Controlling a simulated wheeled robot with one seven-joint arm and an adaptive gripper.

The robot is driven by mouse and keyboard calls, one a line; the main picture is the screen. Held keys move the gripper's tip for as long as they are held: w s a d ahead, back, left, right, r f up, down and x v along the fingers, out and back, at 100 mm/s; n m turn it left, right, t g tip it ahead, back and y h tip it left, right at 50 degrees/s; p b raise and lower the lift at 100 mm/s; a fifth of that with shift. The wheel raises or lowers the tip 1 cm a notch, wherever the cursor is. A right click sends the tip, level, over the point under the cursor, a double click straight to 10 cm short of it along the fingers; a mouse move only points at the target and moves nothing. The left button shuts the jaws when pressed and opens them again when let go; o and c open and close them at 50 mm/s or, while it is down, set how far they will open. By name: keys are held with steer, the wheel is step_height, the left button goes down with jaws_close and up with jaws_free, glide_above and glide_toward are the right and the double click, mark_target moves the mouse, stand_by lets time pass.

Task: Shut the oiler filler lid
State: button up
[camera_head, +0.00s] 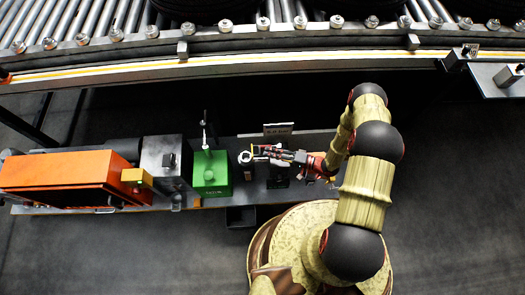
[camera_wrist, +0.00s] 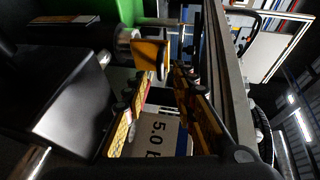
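The oiler appears to be the small dark jar (camera_head: 248,170) with a pale ring at its top, right of the green box. In the wrist view, a dark body (camera_wrist: 70,34) with a silver neck (camera_wrist: 125,35) lies at upper left. A yellow flap (camera_wrist: 152,54), which looks like the filler lid, stands apart from the neck's mouth, tilted. My gripper (camera_head: 262,155) reaches in from the right, close to the jar's top. In the wrist view my gripper (camera_wrist: 165,72) has a gap between its fingers, with the tips just beside the yellow flap; I cannot tell whether they touch.
The green box (camera_head: 211,174) stands left of the jar, with a grey block (camera_head: 163,160) and orange unit (camera_head: 65,172) beyond. A label plate (camera_wrist: 160,135) reading "5.0" shows between my fingers. The conveyor rail (camera_head: 220,60) runs above; floor is clear at lower left.

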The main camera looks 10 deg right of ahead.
steer(key=shift+b+x, duration=0.35)
steer(key=shift+x, duration=1.8)
steer(key=c, duration=0.3)
jaws_close()
steer(key=shift+s, duration=0.1)
